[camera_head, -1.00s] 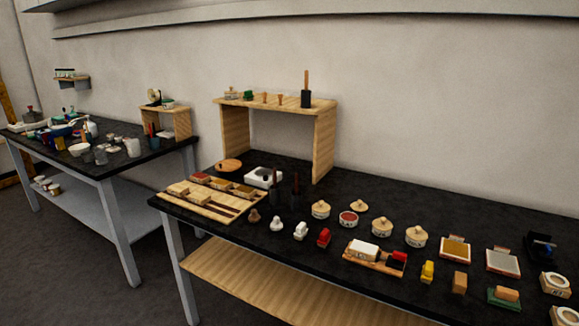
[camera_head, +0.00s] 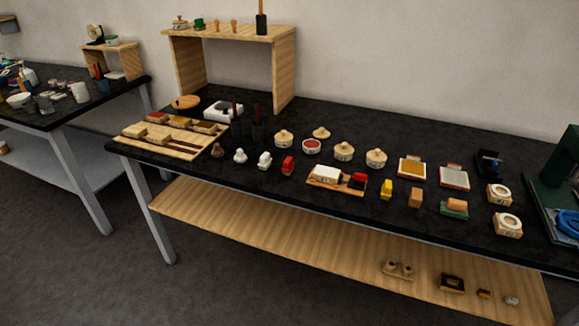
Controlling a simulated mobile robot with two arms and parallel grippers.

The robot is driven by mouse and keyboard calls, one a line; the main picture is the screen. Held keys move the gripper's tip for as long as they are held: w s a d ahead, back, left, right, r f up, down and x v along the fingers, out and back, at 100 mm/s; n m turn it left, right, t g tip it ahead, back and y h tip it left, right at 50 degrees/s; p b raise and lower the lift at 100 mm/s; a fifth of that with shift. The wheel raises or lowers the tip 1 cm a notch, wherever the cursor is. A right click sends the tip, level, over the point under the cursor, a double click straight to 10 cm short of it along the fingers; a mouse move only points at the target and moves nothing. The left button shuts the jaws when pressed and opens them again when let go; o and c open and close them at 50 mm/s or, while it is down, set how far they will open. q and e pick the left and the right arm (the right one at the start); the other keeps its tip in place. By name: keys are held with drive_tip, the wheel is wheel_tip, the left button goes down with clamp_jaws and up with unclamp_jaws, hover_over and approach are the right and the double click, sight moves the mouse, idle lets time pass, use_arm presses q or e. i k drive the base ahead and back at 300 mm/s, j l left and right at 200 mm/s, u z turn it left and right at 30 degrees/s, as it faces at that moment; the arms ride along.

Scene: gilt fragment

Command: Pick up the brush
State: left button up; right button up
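No thing is plainly a brush at this size. Thin dark brown sticks (camera_head: 180,147), perhaps brushes, lie on the front part of a light wooden tray (camera_head: 158,148) at the left end of the black table. Two dark cups stand right of the tray, a left cup (camera_head: 237,128) and a right cup (camera_head: 258,132), each with a thin upright handle. A black holder (camera_head: 261,25) with an upright wooden stick stands on the small wooden rack. Whether these sticks have bristles cannot be told. Neither of my grippers is in view.
The black table (camera_head: 330,214) holds several lidded pots, stamps and pads in rows. A wooden rack (camera_head: 285,70) stands at its back left. A wooden lower shelf (camera_head: 260,235) holds small items at right. A second table (camera_head: 65,120) stands left, with open floor between and in front.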

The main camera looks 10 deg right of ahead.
sight(288, 165)
drive_tip(key=i+l+u, duration=0.2)
drive_tip(key=l, duration=0.15)
drive_tip(key=i+l+u, duration=0.15)
drive_tip(key=l, duration=0.2)
drive_tip(key=i+l+u, duration=0.2)
drive_tip(key=l, duration=0.2)
